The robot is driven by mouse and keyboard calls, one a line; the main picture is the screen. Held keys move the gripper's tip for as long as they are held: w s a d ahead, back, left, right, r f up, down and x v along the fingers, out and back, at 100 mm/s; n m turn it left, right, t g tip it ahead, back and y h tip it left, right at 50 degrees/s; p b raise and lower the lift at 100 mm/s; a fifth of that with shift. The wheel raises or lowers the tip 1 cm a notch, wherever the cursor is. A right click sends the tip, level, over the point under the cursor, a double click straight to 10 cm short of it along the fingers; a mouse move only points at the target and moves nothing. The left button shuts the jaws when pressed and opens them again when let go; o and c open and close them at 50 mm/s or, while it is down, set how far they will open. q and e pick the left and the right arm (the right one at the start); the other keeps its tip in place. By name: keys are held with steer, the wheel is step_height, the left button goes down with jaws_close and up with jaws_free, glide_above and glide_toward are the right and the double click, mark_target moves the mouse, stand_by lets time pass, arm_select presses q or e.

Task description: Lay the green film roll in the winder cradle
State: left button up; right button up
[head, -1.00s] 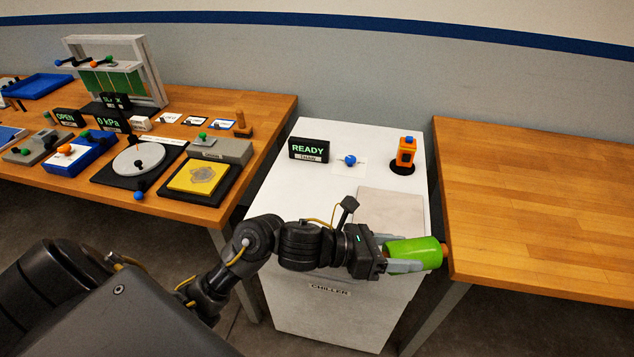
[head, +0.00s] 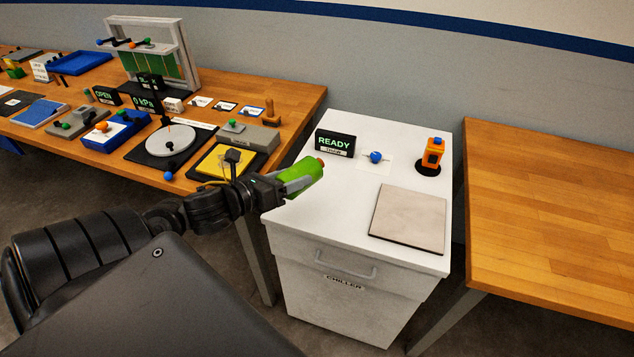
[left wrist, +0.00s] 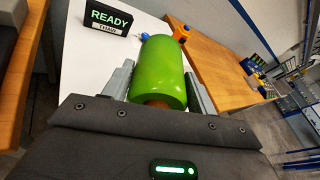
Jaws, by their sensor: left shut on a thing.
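The green film roll (head: 304,178) is held in my left gripper (head: 296,183), which is shut around its side. The roll is over the left edge of the white chiller top, with its brown core end showing. In the left wrist view the green roll (left wrist: 158,72) lies between the two grey fingers of the left gripper (left wrist: 158,85). I cannot pick out the winder cradle for certain. My right gripper is not in view.
The white chiller (head: 330,285) bears a READY sign (head: 334,143), a blue knob (head: 376,157), an orange device (head: 433,153) and a beige plate (head: 408,218). A crowded wooden bench stands left. The right wooden table (head: 550,220) is bare.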

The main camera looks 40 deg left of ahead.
arm_select(q)
steer(key=shift+s+a+r, duration=0.2)
steer(key=shift+a+r, duration=0.1)
steer(key=shift+a, duration=0.3)
steer(key=w+f+b, duration=0.1)
steer(key=w+b, duration=0.1)
steer(key=b, duration=0.1)
steer(key=w+f+b, duration=0.1)
steer(key=w+b, duration=0.1)
steer(key=b, duration=0.1)
steer(key=w+f+b, duration=0.1)
steer(key=w+b, duration=0.2)
steer(key=shift+d+f+b, duration=0.1)
steer(key=shift+f+b, duration=0.25)
steer(key=shift+b, duration=0.05)
steer(key=w, duration=0.2)
glide_above(324, 194)
steer(key=f, duration=0.3)
steer(key=s+f, duration=0.1)
steer(key=f, duration=0.1)
steer(key=shift+f, duration=0.1)
steer(key=shift+w+f, duration=0.3)
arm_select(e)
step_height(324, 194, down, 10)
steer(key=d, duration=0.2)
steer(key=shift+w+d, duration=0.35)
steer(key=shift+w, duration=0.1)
